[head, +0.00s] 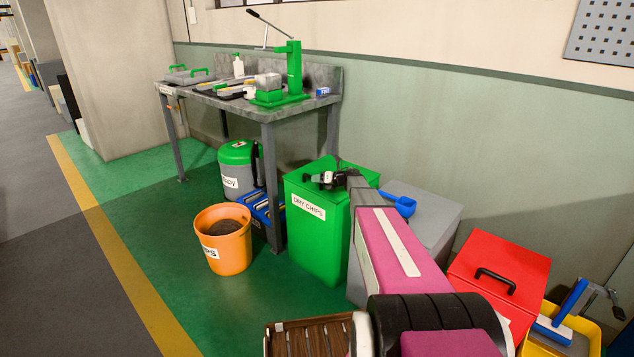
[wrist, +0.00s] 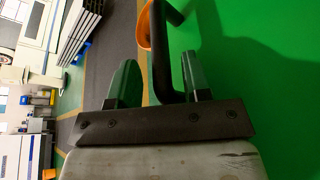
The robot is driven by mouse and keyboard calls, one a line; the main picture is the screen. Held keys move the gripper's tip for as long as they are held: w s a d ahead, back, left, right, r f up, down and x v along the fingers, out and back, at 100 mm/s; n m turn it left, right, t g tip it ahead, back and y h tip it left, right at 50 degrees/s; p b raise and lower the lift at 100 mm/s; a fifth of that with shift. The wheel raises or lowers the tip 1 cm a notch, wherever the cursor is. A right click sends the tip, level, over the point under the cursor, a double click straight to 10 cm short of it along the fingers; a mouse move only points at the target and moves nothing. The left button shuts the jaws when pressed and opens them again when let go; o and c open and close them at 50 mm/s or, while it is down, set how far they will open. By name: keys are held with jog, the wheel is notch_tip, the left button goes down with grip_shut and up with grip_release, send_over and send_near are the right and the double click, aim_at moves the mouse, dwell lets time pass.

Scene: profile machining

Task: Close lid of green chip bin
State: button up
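The green chip bin (head: 318,240), labelled DRY CHIPS, stands on the floor at the right front end of the bench. Its green lid (head: 304,173) looks flat across the top; a small gap cannot be ruled out. My gripper (head: 325,180) is at the lid, partly hiding it and its handle. In the wrist view, the green lid surface (wrist: 270,60) fills the right side. The black lid handle (wrist: 160,50) stands off it, with its bar between the two parted fingers of my gripper (wrist: 160,85). The bar is nearer the right finger; contact is unclear.
An orange chip bin (head: 224,240) stands left of the green bin. A green-lidded grey can (head: 238,170) and a blue crate (head: 262,210) are beneath the bench (head: 262,113). A grey bin (head: 430,225) and red bin (head: 500,270) stand right. Floor at left is clear.

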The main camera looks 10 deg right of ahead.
notch_tip(320, 180, up, 3)
send_over(337, 194)
jog(key=shift+w, duration=0.2)
jog(key=shift+a+r+m+t, duration=0.25)
jog(key=shift+r+m+t, duration=0.15)
jog(key=shift+m, duration=0.1)
jog(key=s+d+m+t+h, duration=0.15)
jog(key=s+m+h, duration=0.45)
jog(key=m, duration=0.7)
jog(key=s+d+m+t+h, duration=0.15)
jog(key=s+m+h, duration=0.25)
jog(key=m+h, duration=0.6)
jog(key=s+a+f+m+g+y, duration=0.1)
jog(key=s+a+m+g, duration=0.3)
jog(key=s, duration=0.5)
jog(key=s+a+f+m+g+y, duration=0.2)
jog(key=s+a+f+m+g, duration=0.2)
jog(key=s, duration=0.5)
jog(key=s+a+f+m+g+y, duration=0.2)
jog(key=s+a+f+m+g, duration=0.1)
jog(key=s+m, duration=0.4)
jog(key=shift+s+a+f+g, duration=0.15)
jog(key=shift+s+a+g, duration=0.75)
jog(key=shift+s, duration=0.1)
